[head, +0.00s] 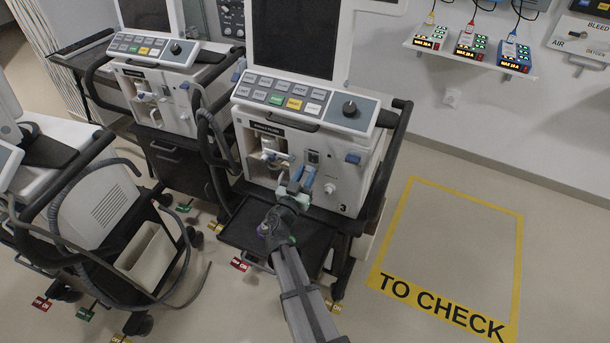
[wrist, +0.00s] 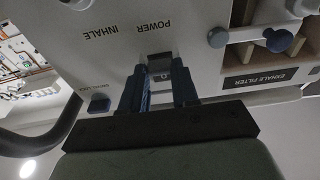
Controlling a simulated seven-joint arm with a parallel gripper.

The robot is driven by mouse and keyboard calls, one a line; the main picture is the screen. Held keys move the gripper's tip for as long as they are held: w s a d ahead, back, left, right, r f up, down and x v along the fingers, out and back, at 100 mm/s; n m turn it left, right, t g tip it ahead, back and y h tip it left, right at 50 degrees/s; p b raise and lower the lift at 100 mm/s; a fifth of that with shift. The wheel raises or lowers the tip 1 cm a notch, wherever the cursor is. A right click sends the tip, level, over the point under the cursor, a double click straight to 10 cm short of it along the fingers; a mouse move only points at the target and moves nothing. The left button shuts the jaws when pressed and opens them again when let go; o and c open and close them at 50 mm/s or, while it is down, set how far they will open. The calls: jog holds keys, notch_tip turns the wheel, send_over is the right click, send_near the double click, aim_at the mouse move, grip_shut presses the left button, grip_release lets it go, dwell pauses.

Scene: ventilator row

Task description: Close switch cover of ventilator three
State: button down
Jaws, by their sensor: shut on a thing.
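Ventilator three (head: 335,180), marked with a 3, stands in the middle of the head view. Its front panel (wrist: 115,60) fills much of the wrist view, which shows it upside down. My gripper (head: 303,175) is at this panel. In the wrist view its two dark fingers (wrist: 158,85) reach to the small switch cover (wrist: 160,70) beside the POWER lettering. The cover lies between the fingertips, and the fingers are shut on it. The fingers hide the cover's sides, and I cannot tell how far it is swung.
A second ventilator (head: 160,90) stands to the left, with hoses (head: 212,130) between the two. A yellow TO CHECK floor frame (head: 440,308) at right is empty.

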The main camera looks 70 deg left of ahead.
dwell(0.4)
jog(key=c, duration=0.8)
grip_release()
jog(key=shift+c, duration=0.2)
jog(key=v, duration=1.3)
jog(key=shift+s+d, duration=0.2)
jog(key=shift+d, duration=0.1)
jog(key=shift+w+f, duration=0.1)
jog(key=shift+f, duration=0.05)
